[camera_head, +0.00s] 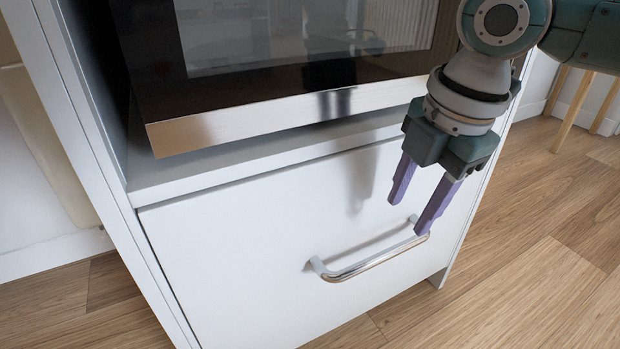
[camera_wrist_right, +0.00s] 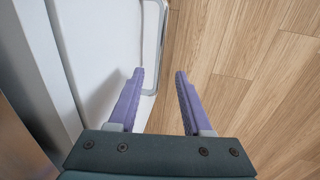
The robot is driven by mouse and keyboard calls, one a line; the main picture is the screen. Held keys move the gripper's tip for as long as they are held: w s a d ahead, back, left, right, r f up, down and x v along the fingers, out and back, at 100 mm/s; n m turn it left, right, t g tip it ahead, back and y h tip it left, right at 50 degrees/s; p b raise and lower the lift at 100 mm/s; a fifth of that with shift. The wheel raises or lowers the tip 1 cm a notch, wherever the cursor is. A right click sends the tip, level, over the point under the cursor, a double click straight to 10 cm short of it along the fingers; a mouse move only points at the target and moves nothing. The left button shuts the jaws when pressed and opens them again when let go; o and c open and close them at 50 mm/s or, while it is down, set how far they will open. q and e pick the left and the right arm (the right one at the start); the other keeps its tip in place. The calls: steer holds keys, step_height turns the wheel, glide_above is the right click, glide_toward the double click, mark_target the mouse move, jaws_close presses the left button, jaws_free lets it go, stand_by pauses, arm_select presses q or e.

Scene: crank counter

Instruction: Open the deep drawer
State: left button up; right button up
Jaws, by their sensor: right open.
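The deep drawer (camera_head: 250,250) is the white front below the oven, and it sits flush in its cabinet. Its curved metal handle (camera_head: 370,264) runs across the front. My right gripper (camera_head: 412,215) is open and empty, pointing down near the right end of the handle. In the right wrist view, the handle (camera_wrist_right: 151,45) shows ahead, close to the left finger's tip. The gap between the fingers (camera_wrist_right: 160,75) shows floor and part of the drawer front. I cannot tell whether a finger touches the handle. My left gripper is not in view.
A built-in oven (camera_head: 300,60) with a metal lower trim juts out above the drawer. Wooden floor (camera_head: 540,270) lies open in front and to the right. Wooden furniture legs (camera_head: 572,108) stand at the back right.

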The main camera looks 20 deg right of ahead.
mark_target(387, 252)
steer(key=f+b, duration=0.2)
steer(key=f, duration=0.1)
steer(key=w+f+b, duration=0.1)
steer(key=f+b, duration=0.4)
steer(key=f, duration=0.1)
steer(key=shift+w+a+f, duration=0.15)
steer(key=shift+w+f, duration=0.05)
steer(key=shift+w, duration=0.2)
jaws_close()
stand_by(0.9)
